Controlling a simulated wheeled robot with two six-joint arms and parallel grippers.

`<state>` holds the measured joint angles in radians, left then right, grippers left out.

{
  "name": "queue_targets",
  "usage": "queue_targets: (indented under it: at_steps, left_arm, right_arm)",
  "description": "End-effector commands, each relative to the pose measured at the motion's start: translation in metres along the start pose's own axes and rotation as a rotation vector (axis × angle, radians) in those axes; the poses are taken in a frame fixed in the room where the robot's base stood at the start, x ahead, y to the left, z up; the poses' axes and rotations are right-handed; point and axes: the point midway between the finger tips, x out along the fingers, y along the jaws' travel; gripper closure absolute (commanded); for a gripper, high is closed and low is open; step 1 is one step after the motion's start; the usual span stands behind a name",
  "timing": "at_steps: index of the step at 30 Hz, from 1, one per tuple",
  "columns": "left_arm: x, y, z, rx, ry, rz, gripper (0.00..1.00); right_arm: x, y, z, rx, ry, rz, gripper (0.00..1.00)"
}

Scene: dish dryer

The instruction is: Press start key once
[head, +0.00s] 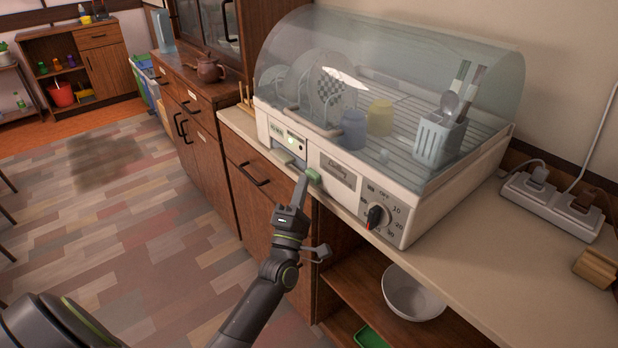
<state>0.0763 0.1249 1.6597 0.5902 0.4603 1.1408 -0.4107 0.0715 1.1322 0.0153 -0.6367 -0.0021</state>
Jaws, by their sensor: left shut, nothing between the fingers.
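The dish dryer (440,205) stands on the counter with its clear domed cover down over dishes and a cutlery holder. My left gripper (304,181) is shut and empty. Its fingertips are right beside the green key at the panel's lower edge; I cannot tell whether they touch it. My right gripper is not in view.
A power strip (550,205) with plugs and a wooden block (596,268) lie on the counter to the right. A white bowl (413,293) sits on the open shelf below. A teapot (205,68) stands on the cabinet behind. The floor at left is clear.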

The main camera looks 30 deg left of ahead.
Motion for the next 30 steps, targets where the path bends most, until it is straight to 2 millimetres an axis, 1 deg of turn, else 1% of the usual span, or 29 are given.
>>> queue_targets:
  at_steps: [6, 18, 30]
  left_arm:
    - [-0.009, 0.007, -0.006, 0.001, 0.0, -0.001, 1.0]
    - [-0.012, 0.009, -0.008, 0.001, 0.0, -0.001, 1.0]
    - [-0.038, 0.028, -0.028, 0.002, 0.0, -0.001, 1.0]
  right_arm:
    - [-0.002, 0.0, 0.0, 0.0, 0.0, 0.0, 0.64]
    - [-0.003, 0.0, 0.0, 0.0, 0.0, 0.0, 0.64]
    - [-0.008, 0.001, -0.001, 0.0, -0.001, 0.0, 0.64]
